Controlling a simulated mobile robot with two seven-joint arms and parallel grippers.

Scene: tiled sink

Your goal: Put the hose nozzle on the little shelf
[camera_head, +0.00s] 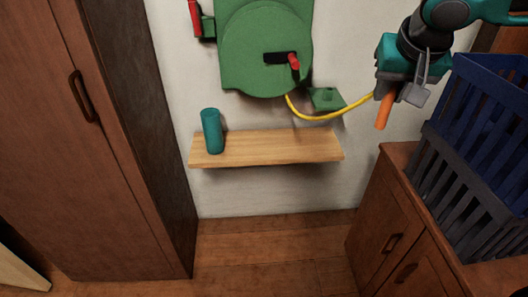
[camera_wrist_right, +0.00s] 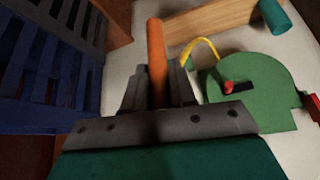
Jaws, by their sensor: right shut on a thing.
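The orange hose nozzle (camera_head: 383,112) is at the right, hanging tilted from my right gripper (camera_head: 396,92). The gripper is shut on it. In the right wrist view the nozzle (camera_wrist_right: 156,48) sticks out from between the two dark fingers (camera_wrist_right: 158,88). A yellow hose (camera_head: 330,116) runs from the nozzle end to the green hose reel (camera_head: 240,55) on the wall. The little wooden shelf (camera_head: 275,148) is on the wall below the reel, to the left of and lower in the picture than the nozzle. My left gripper is not in view.
A teal cylinder (camera_head: 212,132) stands at the shelf's left end; the shelf's middle and right are bare. A small green bracket (camera_head: 326,98) is on the wall above the shelf. A blue-grey crate (camera_head: 475,140) sits on a cabinet at the right. A tall wardrobe (camera_head: 95,140) stands left.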

